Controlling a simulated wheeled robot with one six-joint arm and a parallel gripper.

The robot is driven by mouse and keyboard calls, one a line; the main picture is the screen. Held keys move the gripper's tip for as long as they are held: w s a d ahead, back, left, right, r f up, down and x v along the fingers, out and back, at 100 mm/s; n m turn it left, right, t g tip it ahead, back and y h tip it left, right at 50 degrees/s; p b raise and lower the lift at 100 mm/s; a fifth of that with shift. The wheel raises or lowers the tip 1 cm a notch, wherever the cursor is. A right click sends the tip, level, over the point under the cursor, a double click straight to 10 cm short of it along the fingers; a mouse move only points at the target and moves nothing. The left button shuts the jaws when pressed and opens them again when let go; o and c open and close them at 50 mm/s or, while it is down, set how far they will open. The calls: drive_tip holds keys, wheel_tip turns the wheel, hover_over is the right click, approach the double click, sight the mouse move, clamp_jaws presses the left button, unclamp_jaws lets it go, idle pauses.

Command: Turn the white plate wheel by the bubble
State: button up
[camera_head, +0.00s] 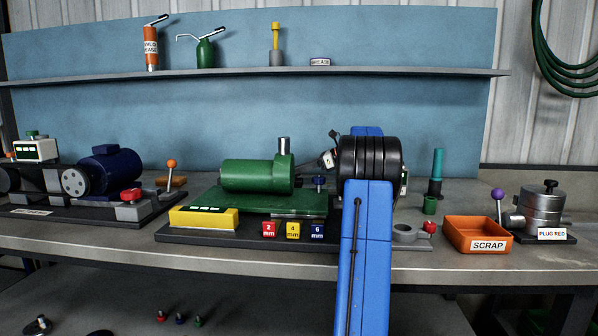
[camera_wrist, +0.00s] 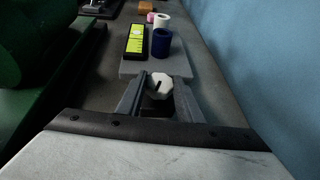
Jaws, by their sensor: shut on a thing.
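My gripper (camera_wrist: 160,98) points left along the bench, behind the green machine (camera_head: 256,174), in the camera_head view. In the camera_wrist view its two grey fingers are closed on a small white faceted wheel (camera_wrist: 161,85) with a dark slot in its face. The wheel sits at the near end of a grey plate (camera_wrist: 141,68). A black level with a yellow-green bubble face (camera_wrist: 135,40) lies on that plate, left of a blue cylinder (camera_wrist: 161,43). The bubble's exact position is too small to tell. The wheel and plate are hidden in the camera_head view.
The green machine body (camera_wrist: 30,60) is close on the left in the camera_wrist view; the blue backboard (camera_wrist: 235,50) rises on the right. A white roll (camera_wrist: 163,20) and an orange block (camera_wrist: 173,6) lie farther along. An orange scrap bin (camera_head: 478,234) stands right of my arm.

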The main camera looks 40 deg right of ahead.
drive_tip(key=o, duration=0.8)
drive_tip(key=shift+c, duration=0.2)
drive_tip(key=shift+s+d, duration=0.1)
drive_tip(key=v, duration=1.7)
